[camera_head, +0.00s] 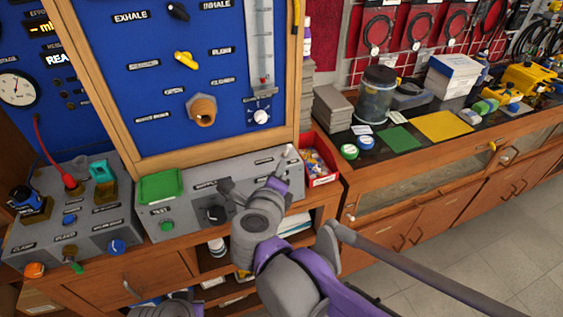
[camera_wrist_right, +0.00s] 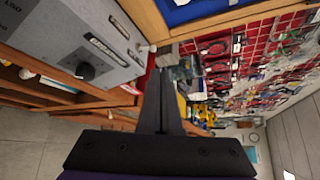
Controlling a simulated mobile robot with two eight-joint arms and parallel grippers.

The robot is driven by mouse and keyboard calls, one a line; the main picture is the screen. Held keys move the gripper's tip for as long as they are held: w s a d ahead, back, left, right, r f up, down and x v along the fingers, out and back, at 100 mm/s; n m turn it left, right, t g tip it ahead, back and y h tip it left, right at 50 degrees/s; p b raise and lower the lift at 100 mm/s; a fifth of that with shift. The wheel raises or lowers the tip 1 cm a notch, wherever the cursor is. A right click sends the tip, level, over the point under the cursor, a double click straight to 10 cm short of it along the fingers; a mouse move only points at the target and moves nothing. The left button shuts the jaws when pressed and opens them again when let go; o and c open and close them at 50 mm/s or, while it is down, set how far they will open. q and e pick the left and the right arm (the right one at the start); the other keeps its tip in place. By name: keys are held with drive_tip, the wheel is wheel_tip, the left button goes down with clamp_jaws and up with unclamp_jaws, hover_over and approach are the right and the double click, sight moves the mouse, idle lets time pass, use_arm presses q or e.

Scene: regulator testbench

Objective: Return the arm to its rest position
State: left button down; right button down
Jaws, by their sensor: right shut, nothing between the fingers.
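My right arm comes in from the lower right in the head view, in front of the grey control box (camera_head: 180,207). Its gripper (camera_head: 286,154) points away, near the box's right end; I cannot tell whether it touches the box. In the right wrist view the two dark fingers (camera_wrist_right: 164,74) are together with nothing between them. The same box (camera_wrist_right: 92,40) with its black knob shows to their left. A small grey and purple part of my left arm shows at the bottom edge of the head view, but its gripper is not visible.
A wood-framed blue panel (camera_head: 152,90) stands behind the box. A red bin (camera_head: 323,181) sits right of the box. The bench (camera_head: 372,180) at right holds a jar (camera_head: 376,95) and small boxes. Open shelves lie below the box; the floor (camera_head: 500,240) at right is clear.

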drive_tip(key=shift+v, duration=0.95)
drive_tip(key=shift+w+r, duration=0.1)
